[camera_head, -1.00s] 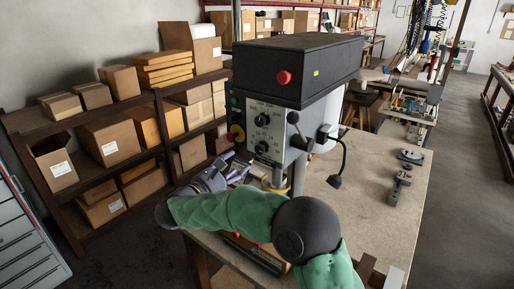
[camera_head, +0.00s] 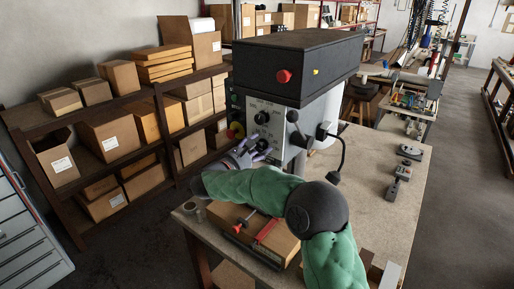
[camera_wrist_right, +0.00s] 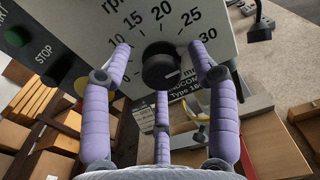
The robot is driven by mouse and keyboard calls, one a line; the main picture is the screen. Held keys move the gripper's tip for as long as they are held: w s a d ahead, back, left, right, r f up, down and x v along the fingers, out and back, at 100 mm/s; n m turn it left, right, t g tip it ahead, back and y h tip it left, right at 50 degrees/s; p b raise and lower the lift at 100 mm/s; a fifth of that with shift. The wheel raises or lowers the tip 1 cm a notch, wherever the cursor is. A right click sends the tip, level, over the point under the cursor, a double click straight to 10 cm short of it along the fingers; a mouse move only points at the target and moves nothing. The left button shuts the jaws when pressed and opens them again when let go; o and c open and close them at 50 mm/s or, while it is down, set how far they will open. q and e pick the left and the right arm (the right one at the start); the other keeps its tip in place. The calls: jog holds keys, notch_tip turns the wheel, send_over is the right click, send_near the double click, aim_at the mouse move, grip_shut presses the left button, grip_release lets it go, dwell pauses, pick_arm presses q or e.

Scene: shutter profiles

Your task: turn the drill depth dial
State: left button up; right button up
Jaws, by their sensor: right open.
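The drill press (camera_head: 290,68) stands on the workbench, with a grey front panel and two black knobs. The upper knob (camera_head: 262,117) shows in the head view. In the wrist view the black dial (camera_wrist_right: 160,66) sits below the "rpm" lettering, with a scale marked 10 to 30 around it and a white line at its lower right. My right gripper (camera_head: 256,149) is open in front of the panel. In the wrist view its three purple fingers (camera_wrist_right: 160,64) are spread around the dial; contact cannot be told. In the head view the gripper partly covers the lower dial. My left gripper is not in view.
A red button (camera_head: 284,76) is on the drill head, and a green button (camera_wrist_right: 17,36) and STOP button (camera_wrist_right: 56,72) sit left of the dial. A wooden block with a red-handled clamp (camera_head: 262,230) lies below my forearm.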

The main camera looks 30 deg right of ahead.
jog(key=c, duration=1.1)
